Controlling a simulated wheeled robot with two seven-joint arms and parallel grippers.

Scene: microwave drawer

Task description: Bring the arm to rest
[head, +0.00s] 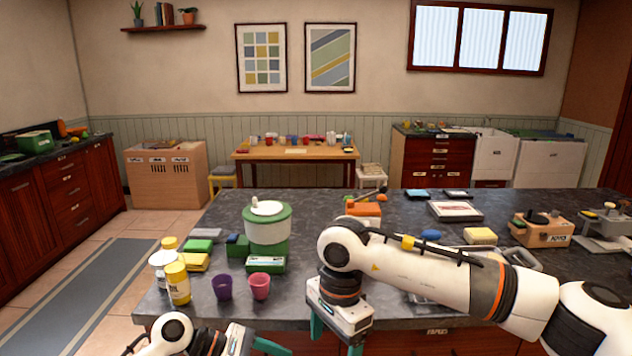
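My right arm (440,275) comes in from the right and reaches across the front of the dark countertop (385,235). Its gripper (336,343) points down at the counter's front edge. Its green fingers stand apart with nothing visible between them; the lower ends run close to the picture's bottom edge. My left arm (170,335) is low at the bottom left, in front of the counter. Its gripper (262,346) points right, and only one green finger shows clearly, so its opening is hidden.
Purple cup (222,287), pink cup (260,286), yellow-labelled bottles (177,283) and a green-and-white canister (267,230) stand on the counter's left part. An orange block (363,208), sponge (480,236) and wooden box (541,230) lie behind my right arm. Bare counter shows mid-back.

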